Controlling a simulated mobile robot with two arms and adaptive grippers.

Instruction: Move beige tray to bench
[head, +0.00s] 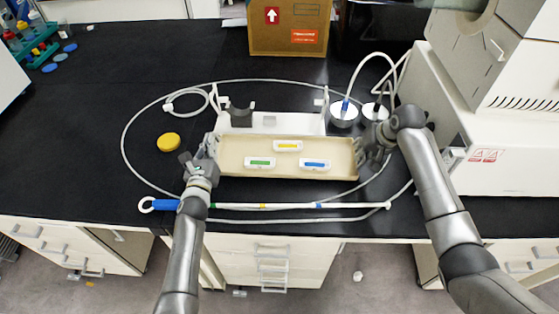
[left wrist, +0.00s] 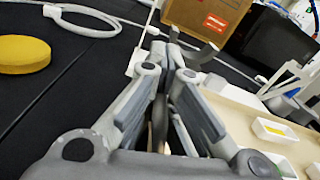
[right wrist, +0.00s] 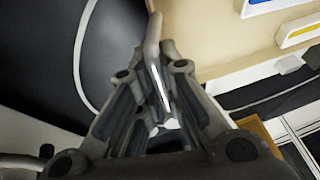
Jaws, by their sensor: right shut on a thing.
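The beige tray (head: 230,166) is in the middle of the head view, over the black bench (head: 90,160), in front of a white stand (head: 270,123). I cannot tell whether it touches the bench. It carries three small white holders with yellow (head: 288,146), green (head: 260,163) and blue (head: 315,165) labels. My right gripper (head: 366,149) is shut on the tray's right end, at a metal handle (right wrist: 154,60). My left gripper (head: 203,153) is at the tray's left end; its fingers are close together and their grip is unclear.
A yellow disc (head: 168,142) lies left of the tray. A white rod with a blue handle (head: 166,204) lies along the front. A white cable loops around the tray. Two round metal pieces (head: 344,115) stand behind right.

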